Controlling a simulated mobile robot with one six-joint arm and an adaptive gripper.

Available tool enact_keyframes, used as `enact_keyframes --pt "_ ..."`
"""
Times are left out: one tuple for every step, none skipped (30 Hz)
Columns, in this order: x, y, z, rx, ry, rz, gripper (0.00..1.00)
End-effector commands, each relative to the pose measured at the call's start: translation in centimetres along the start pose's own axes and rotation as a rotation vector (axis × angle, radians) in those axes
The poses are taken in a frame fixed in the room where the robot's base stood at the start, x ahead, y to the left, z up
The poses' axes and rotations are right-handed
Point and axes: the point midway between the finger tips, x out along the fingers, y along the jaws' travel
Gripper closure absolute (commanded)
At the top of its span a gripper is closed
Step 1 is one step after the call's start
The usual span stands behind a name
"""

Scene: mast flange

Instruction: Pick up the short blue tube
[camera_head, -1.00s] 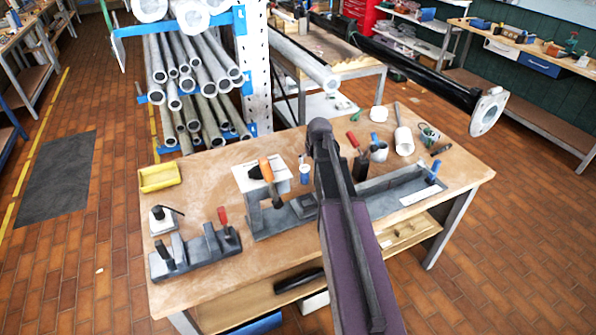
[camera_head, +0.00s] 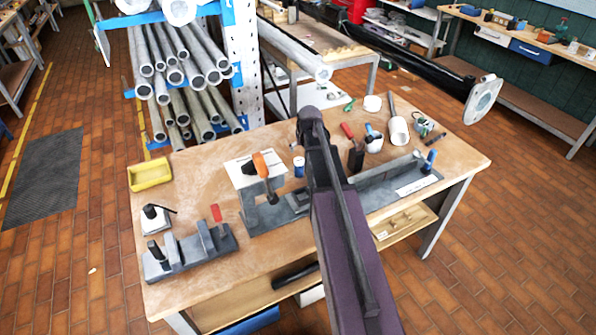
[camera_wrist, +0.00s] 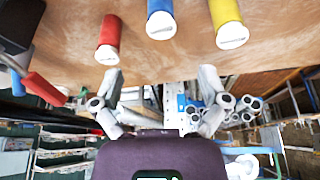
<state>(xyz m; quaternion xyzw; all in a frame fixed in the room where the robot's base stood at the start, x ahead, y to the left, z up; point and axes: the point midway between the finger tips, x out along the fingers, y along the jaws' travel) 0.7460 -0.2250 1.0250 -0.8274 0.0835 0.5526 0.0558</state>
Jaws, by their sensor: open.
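In the wrist view, a short blue tube (camera_wrist: 160,20) with a white end stands between a red tube (camera_wrist: 108,38) and a yellow tube (camera_wrist: 229,22) against the wooden surface. My gripper (camera_wrist: 160,76) is open, with a finger on each side and nothing between them. The blue tube is beyond the fingertips, roughly centred between them and apart from them. In the head view, a small blue cylinder with a white top (camera_head: 299,167) stands just left of my arm and may be the same tube. My arm hides my gripper there.
The workbench (camera_head: 190,185) carries a yellow tray (camera_head: 150,174), a grey fixture (camera_head: 190,252), a white cup (camera_head: 373,141) and a white cylinder (camera_head: 398,133). A pipe rack (camera_head: 185,75) stands behind it. A long black mast with a flange (camera_head: 484,98) extends at the right.

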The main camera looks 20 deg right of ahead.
Motion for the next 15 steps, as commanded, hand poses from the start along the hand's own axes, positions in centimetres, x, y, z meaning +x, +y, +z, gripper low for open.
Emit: enact_keyframes --pt "0.7 0.0 0.1 0.0 0.0 0.0 0.06" --pt "0.9 0.0 0.1 0.0 0.0 0.0 0.06" --pt "1.2 0.0 0.1 0.0 0.0 0.0 0.06" --pt "1.5 0.0 0.1 0.0 0.0 0.0 0.06" --pt "1.7 0.0 0.1 -0.001 0.0 0.0 0.06" --pt "2.1 -0.1 0.1 -0.001 0.0 0.0 0.06" --pt "2.3 -0.1 0.1 -0.001 0.0 0.0 0.06" --pt "2.5 -0.1 0.1 -0.001 0.0 0.0 0.06" --pt "2.9 -0.1 0.1 -0.001 0.0 0.0 0.06" --pt "3.1 -0.1 0.1 -0.001 0.0 0.0 0.06" --pt "3.4 -0.1 0.1 -0.001 0.0 0.0 0.06" --pt "3.7 -0.1 0.1 -0.001 0.0 0.0 0.06" --pt "3.9 -0.1 0.1 -0.001 0.0 0.0 0.06" --pt "4.2 -0.1 0.1 -0.001 0.0 0.0 0.06" --pt "4.5 -0.1 0.1 -0.001 0.0 0.0 0.06"
